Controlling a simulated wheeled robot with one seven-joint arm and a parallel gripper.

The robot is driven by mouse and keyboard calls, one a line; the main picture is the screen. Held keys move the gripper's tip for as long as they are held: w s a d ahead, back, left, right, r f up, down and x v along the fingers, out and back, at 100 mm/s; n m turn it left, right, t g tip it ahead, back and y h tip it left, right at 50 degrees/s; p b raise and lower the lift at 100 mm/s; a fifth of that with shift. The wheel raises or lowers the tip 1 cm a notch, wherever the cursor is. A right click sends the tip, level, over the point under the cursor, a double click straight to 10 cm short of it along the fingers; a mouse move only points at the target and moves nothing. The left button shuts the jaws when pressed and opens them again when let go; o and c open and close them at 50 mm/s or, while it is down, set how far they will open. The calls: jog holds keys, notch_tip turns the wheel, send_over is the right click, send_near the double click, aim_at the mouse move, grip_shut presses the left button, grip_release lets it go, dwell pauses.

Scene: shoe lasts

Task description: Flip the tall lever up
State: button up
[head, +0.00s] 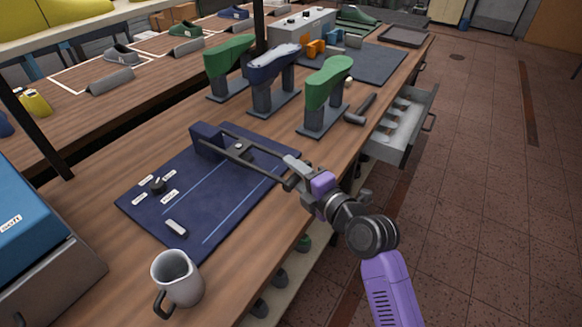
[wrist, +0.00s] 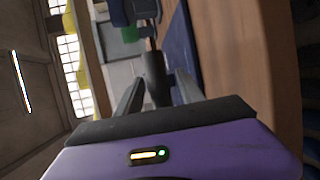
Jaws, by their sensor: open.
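A dark blue panel (head: 215,205) lies on the bench with a dark blue block (head: 207,140) at its back edge. The lever (head: 262,168) shows as long dark bars running from the block toward my gripper, laid well over from upright. My gripper (head: 291,174) is at the lever's near end, above the panel's right edge. In the wrist view the two fingers (wrist: 158,92) are apart, with the lever's dark end (wrist: 154,72) between them. I cannot tell whether either finger touches it.
A knob (head: 157,186) with white labels and a small pale switch (head: 176,228) sit on the panel. A grey mug (head: 177,278) stands in front. Green and blue shoe lasts on stands (head: 325,85), a hammer (head: 360,110) and an open drawer (head: 400,125) lie beyond.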

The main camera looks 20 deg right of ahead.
jog(key=shift+x, duration=0.85)
jog(key=shift+f, duration=0.1)
grip_shut()
jog(key=shift+s, duration=0.1)
